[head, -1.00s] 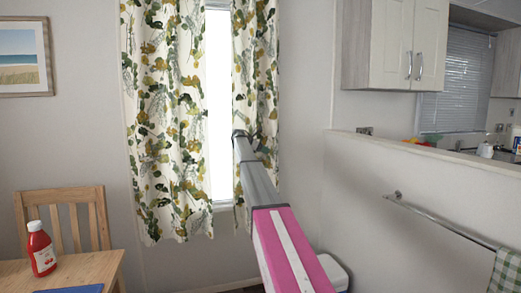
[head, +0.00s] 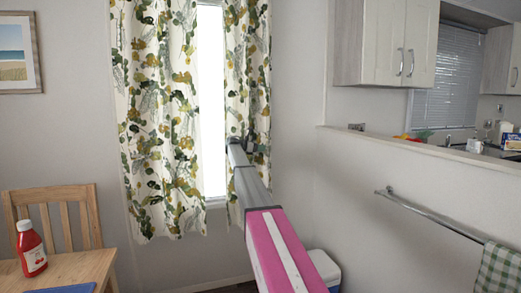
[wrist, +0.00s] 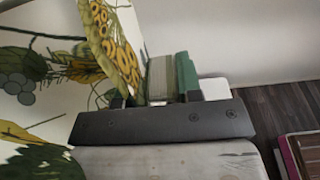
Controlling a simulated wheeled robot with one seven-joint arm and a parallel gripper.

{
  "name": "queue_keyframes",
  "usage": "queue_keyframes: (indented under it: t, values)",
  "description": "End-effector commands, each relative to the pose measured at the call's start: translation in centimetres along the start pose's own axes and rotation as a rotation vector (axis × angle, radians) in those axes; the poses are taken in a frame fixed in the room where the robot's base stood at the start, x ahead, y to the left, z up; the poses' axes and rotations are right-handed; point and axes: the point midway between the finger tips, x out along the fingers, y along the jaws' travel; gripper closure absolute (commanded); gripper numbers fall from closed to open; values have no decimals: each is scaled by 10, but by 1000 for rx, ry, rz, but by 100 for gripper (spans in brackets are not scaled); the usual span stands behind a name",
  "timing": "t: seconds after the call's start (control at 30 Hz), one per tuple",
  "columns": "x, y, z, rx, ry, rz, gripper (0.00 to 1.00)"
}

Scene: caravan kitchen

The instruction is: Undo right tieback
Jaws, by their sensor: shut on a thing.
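The right curtain (head: 247,75), white with a green and yellow leaf print, hangs at the right side of the bright window. A dark green strip (head: 262,148), seemingly the right tieback, shows beside the gripper tip. In the wrist view a green band (wrist: 187,75) and a grey-green strip (wrist: 160,78) stand at the jaws, against the printed cloth. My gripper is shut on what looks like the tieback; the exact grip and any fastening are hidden.
The left curtain (head: 160,120) hangs across the window (head: 211,100). A half-height wall (head: 350,180) with a towel rail (head: 430,213) stands at right. A table (head: 70,270) with a red bottle (head: 31,248) and a chair (head: 55,205) are at lower left. A cool box (head: 325,268) is on the floor.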

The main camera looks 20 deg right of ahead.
Motion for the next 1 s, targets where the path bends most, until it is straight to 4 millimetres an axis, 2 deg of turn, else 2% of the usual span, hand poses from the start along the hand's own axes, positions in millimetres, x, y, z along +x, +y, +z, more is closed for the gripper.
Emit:
queue_keyframes:
  t: [0.07,0.1,0.17,0.47,0.63,0.77,1.0]
  values:
    - [0,-7,-3,0,5,-11,100]
    - [0,-7,-3,0,5,-11,64]
    - [0,-7,-3,0,5,-11,46]
    - [-1,-3,-1,0,3,-7,46]
    - [-9,-2,-1,0,3,-6,46]
    - [-24,-2,-1,0,3,-5,46]
    - [-68,-3,-2,0,4,-6,46]
